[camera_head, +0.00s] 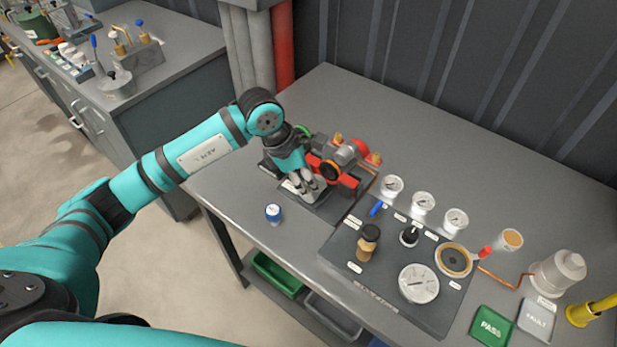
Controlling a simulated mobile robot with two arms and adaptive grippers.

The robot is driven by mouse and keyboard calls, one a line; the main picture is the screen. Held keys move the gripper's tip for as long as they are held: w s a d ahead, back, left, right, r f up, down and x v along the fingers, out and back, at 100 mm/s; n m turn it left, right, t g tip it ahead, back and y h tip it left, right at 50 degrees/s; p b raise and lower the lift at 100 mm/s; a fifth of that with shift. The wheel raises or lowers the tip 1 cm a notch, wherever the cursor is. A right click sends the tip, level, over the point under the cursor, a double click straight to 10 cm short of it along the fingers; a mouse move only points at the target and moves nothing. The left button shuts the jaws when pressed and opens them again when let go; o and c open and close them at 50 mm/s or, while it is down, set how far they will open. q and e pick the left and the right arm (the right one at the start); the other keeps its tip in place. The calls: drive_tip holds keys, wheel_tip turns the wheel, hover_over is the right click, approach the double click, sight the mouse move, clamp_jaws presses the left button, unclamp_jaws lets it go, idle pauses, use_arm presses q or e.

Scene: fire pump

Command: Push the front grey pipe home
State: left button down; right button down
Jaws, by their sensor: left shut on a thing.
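The red and grey pump (349,174) stands on the grey bench near its back left. Its front side faces my left gripper (304,186), which points down close against the pump's left front. The left fingers are shut on a small grey part that looks like the front grey pipe. The fingers hide most of it, so I cannot tell how far it sits in the pump. A dark base plate (328,208) with a pale label lies under the fingers. My right gripper is not in view.
A blue-and-white cap or jar (273,212) stands near the bench's front edge. A dark panel (340,250) with gauges and knobs lies right of the pump. Green PASS (491,326) and grey FAULT (537,318) pads lie far right. Vertical pipes (283,45) rise behind.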

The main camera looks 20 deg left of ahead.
sight(318, 177)
use_arm(q)
drive_tip(key=w+b, duration=0.1)
drive_tip(key=w+d+b, duration=0.1)
drive_tip(key=w, duration=0.1)
drive_tip(key=shift+w+d+b, duration=0.15)
drive_tip(key=shift+w+b, duration=0.15)
drive_tip(key=shift+b, duration=0.1)
drive_tip(key=shift+w, duration=0.2)
drive_tip(key=shift+s+r, duration=0.1)
drive_tip(key=shift+r, duration=0.1)
drive_tip(key=c, duration=1.4)
unclamp_jaws()
drive_tip(key=shift+o, duration=1.1)
drive_tip(key=shift+w+d+f, duration=0.1)
drive_tip(key=shift+w, duration=0.1)
drive_tip(key=shift+s, duration=0.1)
